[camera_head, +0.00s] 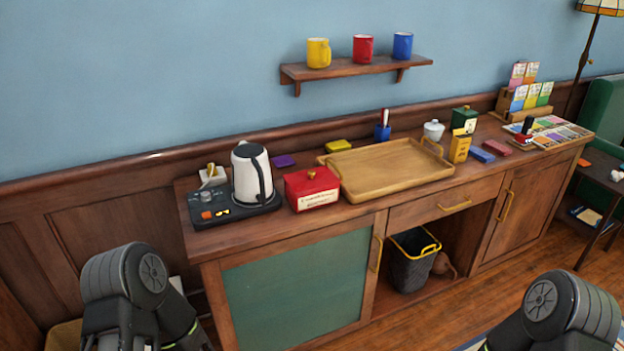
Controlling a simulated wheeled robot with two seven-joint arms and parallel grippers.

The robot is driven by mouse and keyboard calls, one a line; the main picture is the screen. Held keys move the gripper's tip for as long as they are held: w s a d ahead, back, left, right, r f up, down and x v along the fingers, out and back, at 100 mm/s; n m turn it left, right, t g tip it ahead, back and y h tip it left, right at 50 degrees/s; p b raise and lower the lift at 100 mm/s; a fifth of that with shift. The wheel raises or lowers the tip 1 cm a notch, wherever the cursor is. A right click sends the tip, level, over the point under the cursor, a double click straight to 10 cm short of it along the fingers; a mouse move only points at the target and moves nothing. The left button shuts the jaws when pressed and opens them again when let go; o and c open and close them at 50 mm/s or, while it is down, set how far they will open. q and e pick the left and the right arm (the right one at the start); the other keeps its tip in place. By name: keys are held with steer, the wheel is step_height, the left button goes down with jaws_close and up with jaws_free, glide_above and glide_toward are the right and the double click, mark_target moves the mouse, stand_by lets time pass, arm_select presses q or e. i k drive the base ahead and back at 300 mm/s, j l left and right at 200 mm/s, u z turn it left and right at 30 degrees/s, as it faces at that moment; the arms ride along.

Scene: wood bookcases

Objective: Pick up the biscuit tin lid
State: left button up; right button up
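The red biscuit tin (318,198) stands on the wooden sideboard, with a pale label on its front. Parts of my two arms show at the bottom left and bottom right, well short of the tin. Neither gripper's fingers can be seen.
The kettle (246,175) stands on a dark base close beside the tin. The tray (395,170) is empty. A yellow box (460,147), green tin (464,119) and white pot (433,130) stand further right. Mugs sit on the wall shelf (355,69).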

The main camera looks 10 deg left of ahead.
mark_target(313, 178)
steer(key=i+l+u, duration=0.1)
steer(key=i+l, duration=0.15)
steer(key=i+l+u, duration=0.15)
steer(key=l, duration=0.3)
steer(key=i+l+u, duration=0.1)
steer(key=i+l, duration=0.15)
steer(key=l, duration=0.15)
steer(key=i+l+u, duration=0.15)
steer(key=l, duration=0.25)
steer(key=i+l+u, duration=0.1)
steer(key=l, duration=0.35)
steer(key=i+l+u, duration=0.1)
steer(key=l, duration=0.3)
steer(key=i+l+u, duration=0.15)
steer(key=l, duration=0.35)
steer(key=i+l+u, duration=0.1)
steer(key=l, duration=0.35)
steer(key=i, duration=0.1)
